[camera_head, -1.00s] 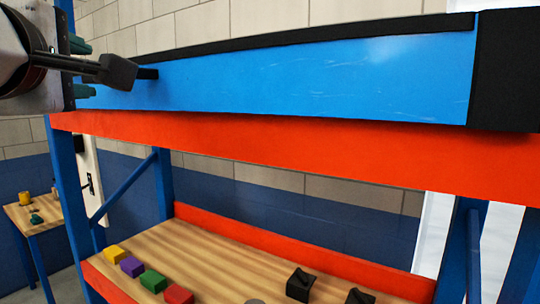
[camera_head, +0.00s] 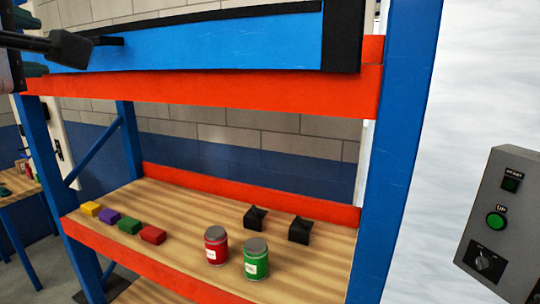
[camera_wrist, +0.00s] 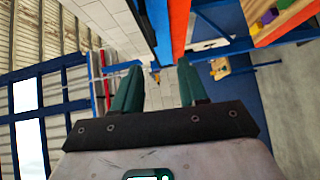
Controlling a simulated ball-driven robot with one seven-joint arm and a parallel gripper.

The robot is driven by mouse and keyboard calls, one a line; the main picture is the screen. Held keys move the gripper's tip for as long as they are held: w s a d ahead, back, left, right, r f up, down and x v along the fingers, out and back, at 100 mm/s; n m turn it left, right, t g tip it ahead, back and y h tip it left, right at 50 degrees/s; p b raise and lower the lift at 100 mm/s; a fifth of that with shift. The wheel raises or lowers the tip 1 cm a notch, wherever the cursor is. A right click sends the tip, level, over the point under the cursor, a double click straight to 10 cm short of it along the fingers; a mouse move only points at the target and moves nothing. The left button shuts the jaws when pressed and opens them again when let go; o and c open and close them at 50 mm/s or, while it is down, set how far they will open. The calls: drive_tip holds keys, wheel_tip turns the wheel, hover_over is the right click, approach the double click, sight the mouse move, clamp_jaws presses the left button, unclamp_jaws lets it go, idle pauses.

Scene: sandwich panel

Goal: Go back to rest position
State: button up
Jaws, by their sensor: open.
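My gripper is at the upper left edge in the head view, where only part of it shows, in front of the left end of the blue panel (camera_head: 200,42). In the wrist view my gripper (camera_wrist: 158,80) has its two green fingers apart with nothing between them. The blue panel with black edging rests along the upper orange beam (camera_head: 220,90) of the shelf. The panel and beam also run close beyond the fingers in the wrist view.
The wooden shelf (camera_head: 190,220) below holds coloured blocks (camera_head: 129,226), a red can (camera_head: 216,246), a green can (camera_head: 257,259) and two black holders (camera_head: 299,230). A blue post (camera_head: 398,150) stands right of it. A grey control box (camera_head: 502,222) is at far right.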

drive_tip(key=w+d+f+m+g+h, duration=0.1)
drive_tip(key=w+d+f+m, duration=0.2)
drive_tip(key=f, duration=0.5)
drive_tip(key=w+d+f+g+h, duration=0.1)
drive_tip(key=w+d+f, duration=0.4)
drive_tip(key=f, duration=0.4)
drive_tip(key=w+d+f+m+g+h, duration=0.2)
drive_tip(key=d+f, duration=0.3)
drive_tip(key=f, duration=0.3)
drive_tip(key=s+d+f+m+g+h, duration=0.25)
drive_tip(key=d+f+m, duration=0.35)
drive_tip(key=d+f, duration=1.45)
drive_tip(key=s+d+f+m+g, duration=0.45)
drive_tip(key=s+d+f, duration=0.65)
drive_tip(key=d+f, duration=0.3)
drive_tip(key=s+d+f+m+g, duration=0.1)
drive_tip(key=s+d+f+m, duration=0.1)
drive_tip(key=s, duration=0.5)
drive_tip(key=s+d+f+m+g, duration=0.1)
drive_tip(key=s+d+f+m, duration=0.2)
drive_tip(key=s, duration=0.4)
drive_tip(key=s+d+f+m+g, duration=0.2)
drive_tip(key=s+d+f+m, duration=0.1)
drive_tip(key=s, duration=0.4)
drive_tip(key=shift+s+d+f+h, duration=0.25)
drive_tip(key=shift+d+h, duration=0.2)
drive_tip(key=shift+d, duration=0.25)
